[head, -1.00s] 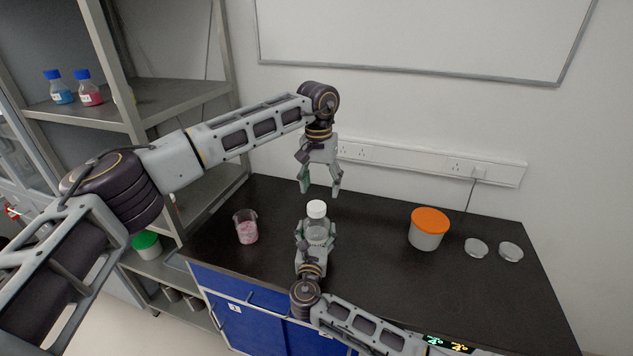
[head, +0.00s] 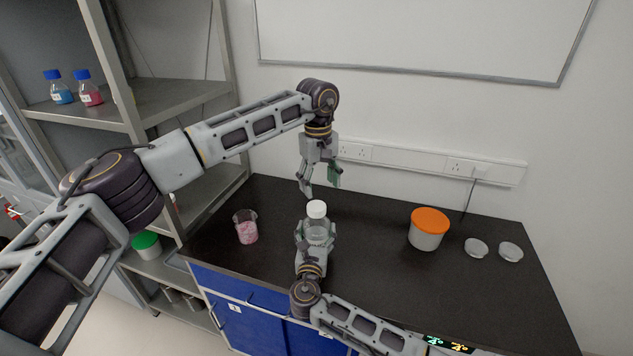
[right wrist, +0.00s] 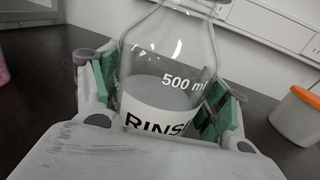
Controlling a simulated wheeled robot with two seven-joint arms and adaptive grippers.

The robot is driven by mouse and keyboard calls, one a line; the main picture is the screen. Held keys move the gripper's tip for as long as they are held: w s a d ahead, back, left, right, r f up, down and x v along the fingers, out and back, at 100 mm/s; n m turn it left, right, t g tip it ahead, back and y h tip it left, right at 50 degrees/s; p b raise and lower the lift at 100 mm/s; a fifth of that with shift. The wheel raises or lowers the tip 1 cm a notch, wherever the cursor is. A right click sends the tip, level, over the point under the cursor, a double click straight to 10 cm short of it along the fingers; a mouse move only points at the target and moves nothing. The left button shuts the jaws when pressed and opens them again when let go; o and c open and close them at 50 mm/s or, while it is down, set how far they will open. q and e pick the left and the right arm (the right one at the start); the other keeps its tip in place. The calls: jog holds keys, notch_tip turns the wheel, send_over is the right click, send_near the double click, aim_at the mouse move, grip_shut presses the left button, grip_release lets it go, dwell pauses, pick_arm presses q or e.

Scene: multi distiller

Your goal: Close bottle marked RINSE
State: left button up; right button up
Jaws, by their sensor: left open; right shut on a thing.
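The clear RINSE bottle (head: 317,231) stands upright on the black bench, with a white cap (head: 316,209) on its top. In the right wrist view the bottle (right wrist: 165,60) shows "500 ml" and a partly hidden RINSE label. My right gripper (head: 316,238) is shut on the bottle's body from the near side, its green pads on both sides of the glass. My left gripper (head: 319,188) is open and empty, pointing down just above the cap and apart from it. The cap is outside the right wrist view, so how tightly it sits cannot be told.
A beaker with pink contents (head: 246,227) stands left of the bottle. A tub with an orange lid (head: 428,229) and two clear dishes (head: 476,248) are to the right. A shelf with blue-capped bottles (head: 89,88) is at the left. Bench space between bottle and tub is free.

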pick_arm(q)
jog(key=n, duration=0.4)
jog(key=shift+a, duration=0.1)
jog(key=n, duration=0.3)
jog(key=shift+r+n, duration=0.1)
jog(key=shift+n, duration=0.3)
jog(key=n, duration=0.3)
jog(key=shift+a+n, duration=0.15)
jog(key=shift+n, duration=0.25)
jog(key=n, duration=0.3)
jog(key=shift+n, duration=0.3)
jog(key=n, duration=0.4)
jog(key=shift+a, duration=0.1)
jog(key=n, duration=0.3)
jog(key=shift+s+n, duration=0.1)
jog(key=shift+n, duration=0.2)
jog(key=n, duration=0.3)
jog(key=shift+a+n, duration=0.1)
jog(key=shift+n, duration=2.5)
